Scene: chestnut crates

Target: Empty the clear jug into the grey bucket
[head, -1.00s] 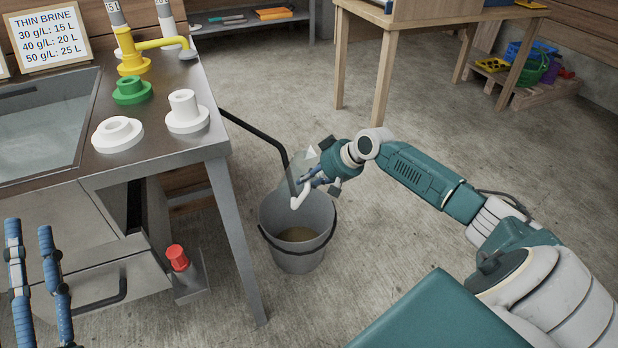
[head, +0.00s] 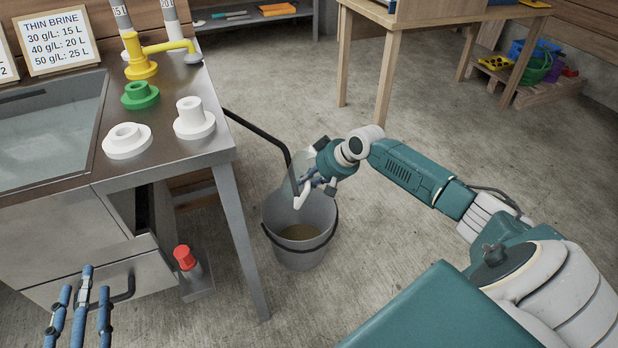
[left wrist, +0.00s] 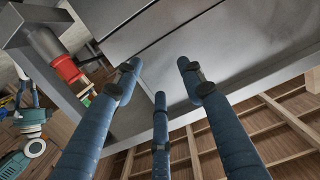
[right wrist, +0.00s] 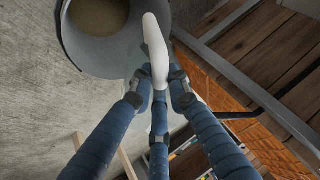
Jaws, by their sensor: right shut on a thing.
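The clear jug (head: 301,166) is over the grey bucket (head: 300,258) in the head view. Its see-through body is hard to make out, so I cannot tell its exact tilt or what is left inside. My right gripper (head: 314,185) is shut on the jug's white handle, which shows in the right wrist view (right wrist: 155,45). The bucket stands upright on the floor with murky brownish liquid at its bottom. Its inside also shows in the right wrist view (right wrist: 112,62). My left gripper (head: 81,305) is open and empty at the lower left, before the bench drawers.
A metal bench (head: 190,163) with a sink stands at left, its leg beside the bucket. A dark bar (head: 258,135) reaches from the bench to near the jug. A red-capped fitting (head: 184,257) is below the bench. Floor right of the bucket is clear.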

